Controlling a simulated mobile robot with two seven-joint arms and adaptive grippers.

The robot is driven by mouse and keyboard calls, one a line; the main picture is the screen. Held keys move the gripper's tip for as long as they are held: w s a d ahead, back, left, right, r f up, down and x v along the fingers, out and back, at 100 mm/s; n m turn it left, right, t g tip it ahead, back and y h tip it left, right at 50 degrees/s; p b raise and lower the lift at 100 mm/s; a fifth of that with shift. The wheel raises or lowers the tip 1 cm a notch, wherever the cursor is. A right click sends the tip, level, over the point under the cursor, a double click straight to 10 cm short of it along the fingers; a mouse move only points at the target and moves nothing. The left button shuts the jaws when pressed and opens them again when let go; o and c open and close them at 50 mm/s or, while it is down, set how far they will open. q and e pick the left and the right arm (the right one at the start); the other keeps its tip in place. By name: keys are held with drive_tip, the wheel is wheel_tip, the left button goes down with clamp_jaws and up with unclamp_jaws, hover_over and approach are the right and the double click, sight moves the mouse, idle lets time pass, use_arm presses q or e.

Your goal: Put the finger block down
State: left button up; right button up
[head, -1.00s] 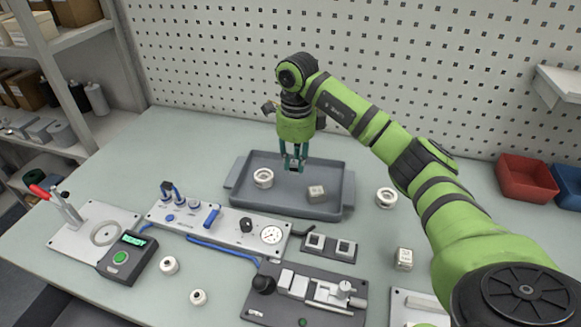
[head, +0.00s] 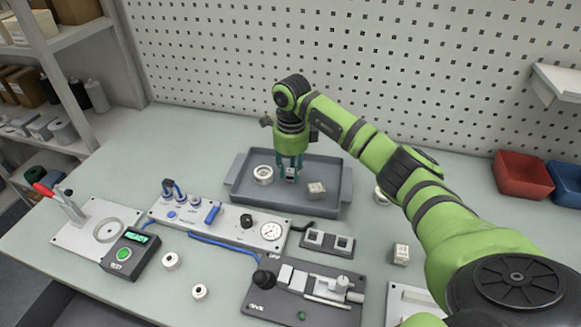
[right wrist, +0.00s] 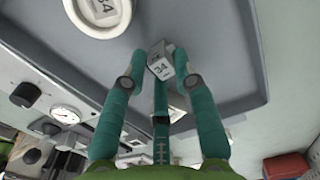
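My right gripper (head: 290,177) points down over the grey tray (head: 250,206). A small pale block, the finger block (head: 291,173), sits between its fingertips, low over the tray floor. A white ring (head: 263,175) lies in the tray to the left of the gripper. Another pale block (head: 316,190) lies to its right. My left gripper is out of view.
In front of the tray stand a panel with a dial gauge (head: 271,231), a dark two-socket holder (head: 327,244) and a dark fixture plate (head: 262,303). A loose block (head: 401,254) lies to the right. Red (head: 524,176) and blue bins stand far right.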

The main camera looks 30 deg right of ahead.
sight(291, 171)
drive_tip(key=shift+o, duration=0.3)
drive_tip(key=shift+r, duration=0.6)
wheel_tip(291, 171, up, 11)
drive_tip(key=b, duration=0.1)
drive_tip(key=shift+b, duration=0.4)
drive_tip(key=shift+s, duration=0.1)
